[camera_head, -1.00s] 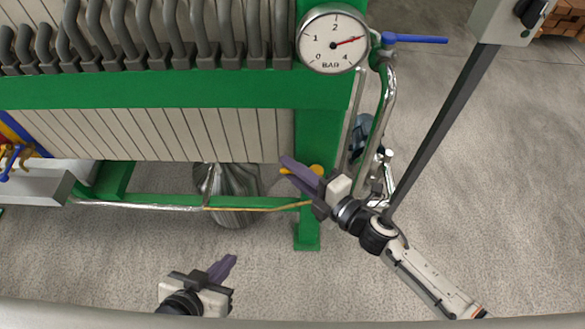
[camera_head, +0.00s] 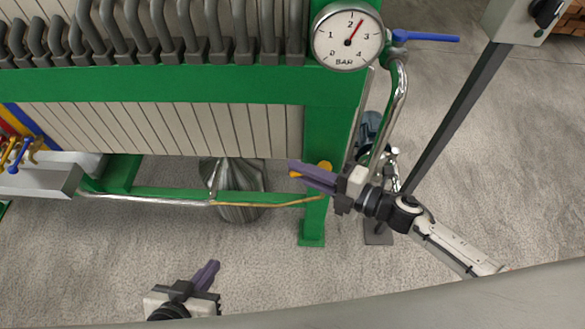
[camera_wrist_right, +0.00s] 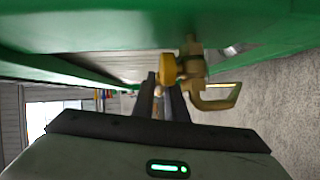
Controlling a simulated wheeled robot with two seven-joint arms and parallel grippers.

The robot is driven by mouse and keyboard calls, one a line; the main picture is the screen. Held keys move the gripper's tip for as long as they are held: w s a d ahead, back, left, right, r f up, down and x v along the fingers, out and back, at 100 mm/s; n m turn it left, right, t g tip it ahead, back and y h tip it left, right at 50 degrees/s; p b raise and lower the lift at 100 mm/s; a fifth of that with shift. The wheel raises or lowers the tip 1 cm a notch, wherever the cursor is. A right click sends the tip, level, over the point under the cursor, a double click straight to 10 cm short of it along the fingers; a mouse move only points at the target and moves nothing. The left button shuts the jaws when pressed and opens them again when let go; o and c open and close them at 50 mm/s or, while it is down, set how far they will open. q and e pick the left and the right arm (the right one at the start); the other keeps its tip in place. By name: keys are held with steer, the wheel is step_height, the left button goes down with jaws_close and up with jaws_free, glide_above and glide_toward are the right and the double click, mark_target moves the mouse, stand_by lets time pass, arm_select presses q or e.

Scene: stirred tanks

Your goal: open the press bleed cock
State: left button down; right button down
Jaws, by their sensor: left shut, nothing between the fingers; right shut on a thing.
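In the right wrist view a round yellow part and brass body (camera_wrist_right: 194,66) show, with a bent brass spout at the right. My right gripper (camera_head: 297,168) is shut on its yellow handle; the fingers (camera_wrist_right: 163,92) partly hide the grip. The pressure gauge (camera_head: 340,52) reads between 2 and 3 bar. My left gripper (camera_head: 210,270) is shut and empty above the floor, away from the press.
A blue-handled valve (camera_head: 425,37) is beside the gauge on a shiny pipe. A dark post (camera_head: 455,115) carries a grey box at the right. A tray (camera_head: 50,178) with coloured taps stands at the left. Bare floor lies in front.

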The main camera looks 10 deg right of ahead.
steer(key=shift+d+f, duration=0.1)
steer(key=c, duration=1.8)
jaws_free()
steer(key=shift+o, duration=0.2)
steer(key=v, duration=1)
steer(key=shift+p, duration=0.35)
steer(key=shift+s+d, duration=0.1)
steer(key=shift+s, duration=0.05)
